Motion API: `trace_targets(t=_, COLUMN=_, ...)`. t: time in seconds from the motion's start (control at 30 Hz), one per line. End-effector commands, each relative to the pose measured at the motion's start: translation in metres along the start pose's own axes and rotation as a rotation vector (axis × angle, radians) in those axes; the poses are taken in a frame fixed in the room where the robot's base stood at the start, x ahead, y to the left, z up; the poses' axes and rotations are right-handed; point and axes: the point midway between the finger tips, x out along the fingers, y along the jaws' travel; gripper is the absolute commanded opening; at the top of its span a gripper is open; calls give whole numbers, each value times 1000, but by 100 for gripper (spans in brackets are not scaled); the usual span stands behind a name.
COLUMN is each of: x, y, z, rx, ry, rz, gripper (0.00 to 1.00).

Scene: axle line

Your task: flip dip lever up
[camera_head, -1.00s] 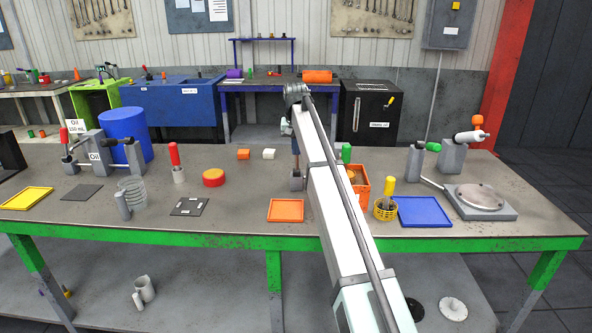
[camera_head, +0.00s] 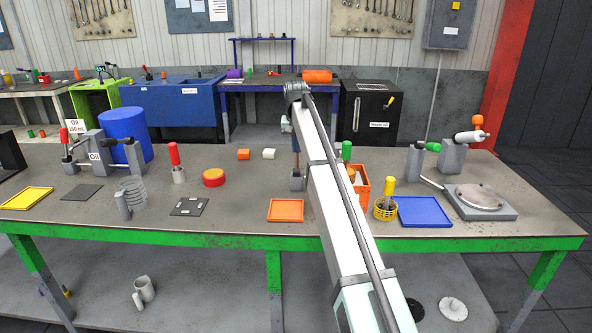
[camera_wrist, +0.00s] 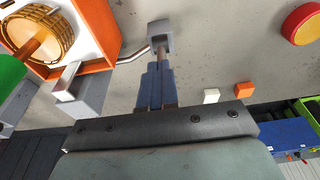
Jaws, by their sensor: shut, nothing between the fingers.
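An orange tank (camera_head: 362,188) stands on the bench just right of my arm, partly hidden by it. In the wrist view, the tank (camera_wrist: 100,22) holds a round yellow-brown basket (camera_wrist: 40,35) with a green-ended handle (camera_wrist: 10,70). A bent metal rod (camera_wrist: 133,54) runs from the tank side to a grey block (camera_wrist: 160,36). I cannot tell for sure whether this rod is the dip lever. My gripper (camera_wrist: 157,66) is shut and empty, with its blue fingers pointing at the grey block, very close to it. I cannot tell whether they touch. In the head view, the grey block (camera_head: 297,183) sits below my gripper (camera_head: 297,170).
An orange tray (camera_head: 286,210) lies in front of the gripper. A yellow-handled basket (camera_head: 386,207) and a blue tray (camera_head: 425,211) are to the right. Small orange (camera_head: 243,154) and white (camera_head: 268,154) blocks lie behind left. A red-topped round container (camera_head: 213,177) is further left.

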Motion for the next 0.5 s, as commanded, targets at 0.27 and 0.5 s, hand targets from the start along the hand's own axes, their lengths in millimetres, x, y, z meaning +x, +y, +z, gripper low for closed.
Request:
trace_targets(t=0.27, x=1, y=0, z=-8, rx=0, ry=1, rz=0, gripper=0)
trace_targets(t=0.5, x=2, y=0, z=-13, rx=0, ry=1, rz=0, gripper=0)
